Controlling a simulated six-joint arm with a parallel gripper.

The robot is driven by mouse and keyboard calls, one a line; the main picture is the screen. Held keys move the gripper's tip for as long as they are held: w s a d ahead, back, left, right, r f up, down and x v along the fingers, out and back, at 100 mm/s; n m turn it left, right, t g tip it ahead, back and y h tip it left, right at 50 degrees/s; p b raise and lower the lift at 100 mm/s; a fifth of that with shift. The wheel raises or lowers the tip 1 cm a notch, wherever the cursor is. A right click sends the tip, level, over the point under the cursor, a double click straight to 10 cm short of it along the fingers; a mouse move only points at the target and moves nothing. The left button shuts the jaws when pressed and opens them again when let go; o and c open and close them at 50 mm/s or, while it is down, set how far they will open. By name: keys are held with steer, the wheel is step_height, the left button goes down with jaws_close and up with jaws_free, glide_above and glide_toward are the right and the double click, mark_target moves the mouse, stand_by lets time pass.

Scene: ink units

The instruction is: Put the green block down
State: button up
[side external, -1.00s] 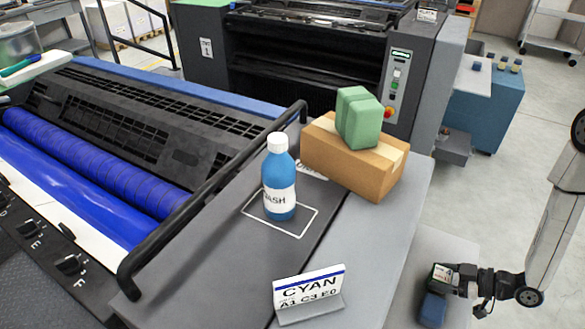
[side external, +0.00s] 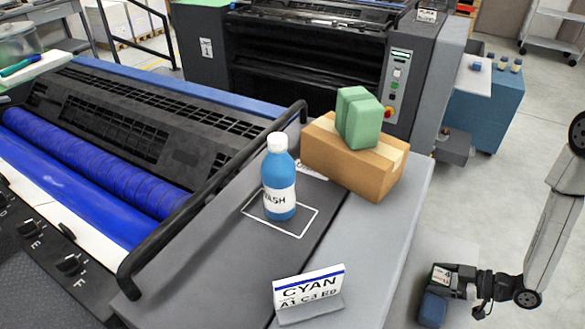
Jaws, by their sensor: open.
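The green block (side external: 358,118), two rounded green slabs side by side, rests on top of a cardboard box (side external: 345,165) at the upper middle. My gripper (side external: 438,283) is at the lower right, far from the green block and lower than the box top. It is open, close to a dark blue block (side external: 432,310) on a grey surface. A small labelled dark piece shows at the gripper's end. Whether the gripper touches the blue block is too small to tell.
A blue WASH bottle (side external: 279,180) stands upright inside a white outline on the dark panel. A CYAN sign (side external: 309,290) stands at the front. A black handrail (side external: 215,195) runs left of the bottle. The grey ledge between box and sign is clear.

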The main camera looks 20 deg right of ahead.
steer(key=shift+r, duration=0.15)
steer(key=v, duration=1.2)
stand_by(0.3)
steer(key=shift+d, duration=0.1)
stand_by(0.6)
